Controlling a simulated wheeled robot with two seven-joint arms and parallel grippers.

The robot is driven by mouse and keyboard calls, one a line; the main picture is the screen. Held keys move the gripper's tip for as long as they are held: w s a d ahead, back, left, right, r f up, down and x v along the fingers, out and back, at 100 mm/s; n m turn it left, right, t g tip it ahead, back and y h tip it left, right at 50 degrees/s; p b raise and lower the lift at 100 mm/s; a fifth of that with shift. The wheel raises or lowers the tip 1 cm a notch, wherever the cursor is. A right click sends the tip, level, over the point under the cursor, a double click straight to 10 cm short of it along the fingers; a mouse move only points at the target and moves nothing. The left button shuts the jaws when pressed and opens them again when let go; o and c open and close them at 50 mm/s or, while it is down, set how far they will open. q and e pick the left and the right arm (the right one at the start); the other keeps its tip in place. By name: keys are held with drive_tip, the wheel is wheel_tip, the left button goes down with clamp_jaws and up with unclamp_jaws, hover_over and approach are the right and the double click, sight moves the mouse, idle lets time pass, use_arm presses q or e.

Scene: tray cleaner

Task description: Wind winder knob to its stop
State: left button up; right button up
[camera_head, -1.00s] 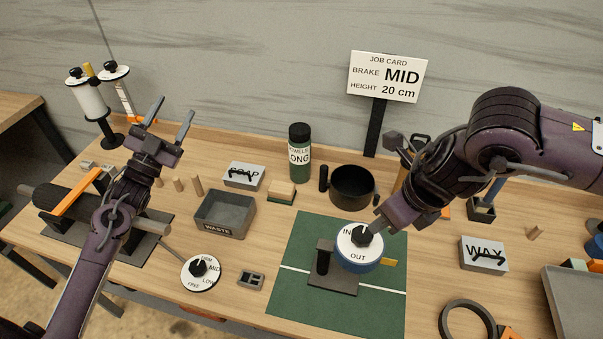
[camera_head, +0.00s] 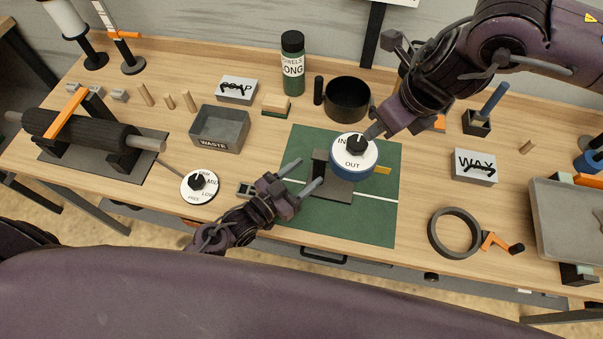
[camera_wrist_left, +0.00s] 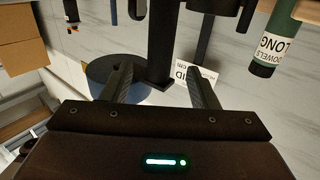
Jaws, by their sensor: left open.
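The winder is a blue drum (camera_head: 354,170) with a white face marked IN and OUT and a black winder knob (camera_head: 356,144) on top. It stands on a dark bracket on the green mat (camera_head: 375,222). My right gripper (camera_head: 373,131) reaches in from the upper right with its tip at or beside the knob; whether it grips the knob is hidden. My left gripper (camera_head: 309,173) is open and empty, its fingers pointing at the bracket from the front left. In the left wrist view, the drum (camera_wrist_left: 103,75) shows dark behind one finger of the left gripper (camera_wrist_left: 160,75).
A brake dial (camera_head: 199,190) and a small grey block lie left of the mat. A waste bin (camera_head: 219,128), a black pot (camera_head: 346,100) and a green bottle (camera_head: 292,65) stand behind. A black ring (camera_head: 454,233) and a wax box (camera_head: 474,167) lie right. The mat's front is clear.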

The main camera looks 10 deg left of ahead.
sight(325, 158)
use_arm(q)
drive_tip(key=x, duration=0.7)
drive_tip(key=shift+w+d, duration=0.2)
drive_tip(key=shift+w, duration=0.1)
clamp_jaws()
idle(0.6)
